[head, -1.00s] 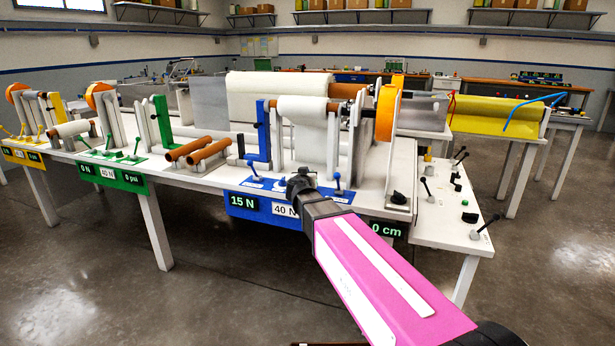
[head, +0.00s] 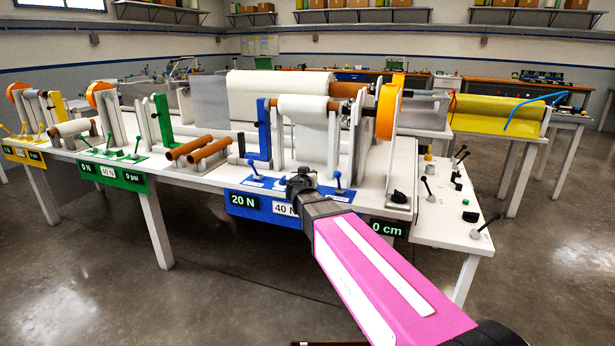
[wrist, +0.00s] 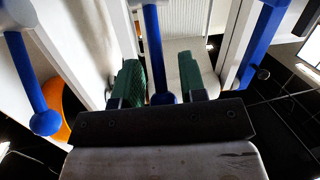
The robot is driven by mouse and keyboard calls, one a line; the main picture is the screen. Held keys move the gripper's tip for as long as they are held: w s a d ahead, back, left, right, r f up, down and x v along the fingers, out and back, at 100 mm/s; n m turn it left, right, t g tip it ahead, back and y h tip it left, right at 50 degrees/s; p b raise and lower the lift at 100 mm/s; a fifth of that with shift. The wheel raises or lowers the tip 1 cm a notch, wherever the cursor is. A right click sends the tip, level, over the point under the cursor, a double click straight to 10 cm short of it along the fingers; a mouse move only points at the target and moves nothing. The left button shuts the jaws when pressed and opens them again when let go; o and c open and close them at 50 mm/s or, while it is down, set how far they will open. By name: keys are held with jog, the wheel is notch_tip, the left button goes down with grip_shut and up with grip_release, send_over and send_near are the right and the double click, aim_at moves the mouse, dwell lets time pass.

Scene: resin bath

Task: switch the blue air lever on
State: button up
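The blue station has a front panel (head: 234,202) with blue levers. One lever (head: 338,181) stands to the right of my gripper (head: 299,180) and another (head: 254,171) to its left. In the wrist view, a blue lever (wrist: 153,50) with a round knob stands between the green-padded fingers of my gripper (wrist: 162,82). The fingers are apart, with a small gap beside the knob. My gripper hides the middle lever in the head view. I cannot read which lever is for air.
A white roll (head: 302,118) and an orange wheel (head: 387,112) stand behind the levers. A side table (head: 455,225) with small levers is at right. Open floor lies in front.

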jog(key=v, duration=1)
jog(key=shift+s+f, duration=0.1)
jog(key=shift+s, duration=0.05)
jog(key=s+d+f+m+g+h, duration=0.15)
jog(key=d+f+g, duration=0.25)
jog(key=d+f, duration=0.4)
jog(key=s+d+f+g+h, duration=0.1)
jog(key=s+d+f+g, duration=0.3)
jog(key=d+f, duration=0.5)
jog(key=s+d+f+n+g+y, duration=0.2)
jog(key=s+d+f+g+y, duration=0.2)
jog(key=s+f+g, duration=0.4)
notch_tip(320, 180, down, 3)
jog(key=s+y, duration=0.1)
jog(key=s, duration=0.1)
jog(key=shift+s+d+y, duration=0.15)
jog(key=shift+s+y, duration=0.2)
jog(key=shift+s, duration=0.05)
jog(key=shift+n, duration=0.25)
